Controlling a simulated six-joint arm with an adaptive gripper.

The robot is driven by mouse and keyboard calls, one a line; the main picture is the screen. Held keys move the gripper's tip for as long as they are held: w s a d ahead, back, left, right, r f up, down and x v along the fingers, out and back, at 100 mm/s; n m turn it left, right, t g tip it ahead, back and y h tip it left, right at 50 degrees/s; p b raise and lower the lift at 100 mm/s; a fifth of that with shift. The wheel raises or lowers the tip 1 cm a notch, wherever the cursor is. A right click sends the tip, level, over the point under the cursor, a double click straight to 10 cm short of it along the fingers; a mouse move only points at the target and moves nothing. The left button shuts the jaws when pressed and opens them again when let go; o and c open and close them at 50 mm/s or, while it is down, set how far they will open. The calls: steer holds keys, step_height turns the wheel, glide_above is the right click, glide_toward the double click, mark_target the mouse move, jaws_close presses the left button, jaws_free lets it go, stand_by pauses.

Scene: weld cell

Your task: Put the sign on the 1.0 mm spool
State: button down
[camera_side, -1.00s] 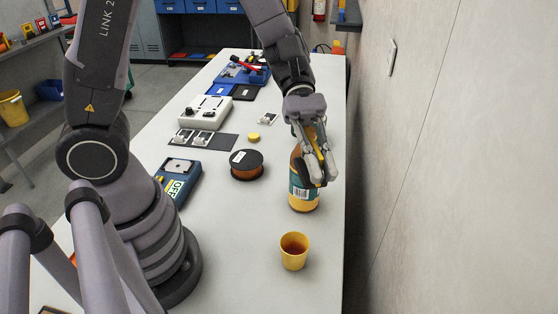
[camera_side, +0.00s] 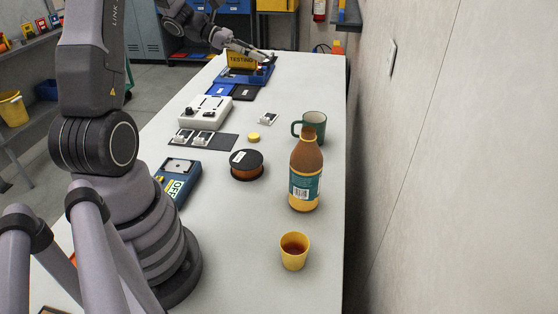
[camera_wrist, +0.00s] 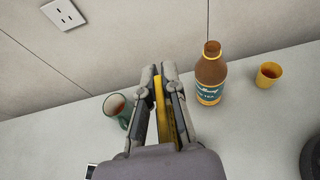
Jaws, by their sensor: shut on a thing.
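My gripper (camera_side: 262,54) is at the far end of the table in the side view, shut on a yellow sign (camera_side: 242,60) reading "TESTING". The sign hangs over the blue tray area. In the wrist view, my gripper (camera_wrist: 163,82) holds the sign as a narrow yellow strip (camera_wrist: 164,110) between its fingers. A spool (camera_side: 247,166) with dark flanges, copper-coloured winding and a white label lies flat mid-table, well apart from my gripper. Its label is too small to read. A dark round edge at the right of the wrist view may be this spool.
A brown bottle (camera_side: 305,175), a yellow cup (camera_side: 294,256) and a green mug (camera_side: 314,122) stand along the right side. A white device (camera_side: 207,111), a dark mat (camera_side: 222,143), a yellow disc (camera_side: 253,136) and a blue "OFF" device (camera_side: 182,172) lie around the spool.

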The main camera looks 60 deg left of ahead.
mark_target(258, 160)
steer(key=shift+s+a+f, duration=0.2)
steer(key=shift+a, duration=0.6)
steer(key=f, duration=2.5)
steer(key=shift+d+f, duration=0.2)
steer(key=shift+f, duration=0.15)
steer(key=c, duration=1.3)
jaws_free()
steer(key=shift+f, duration=0.1)
steer(key=shift+o, duration=0.3)
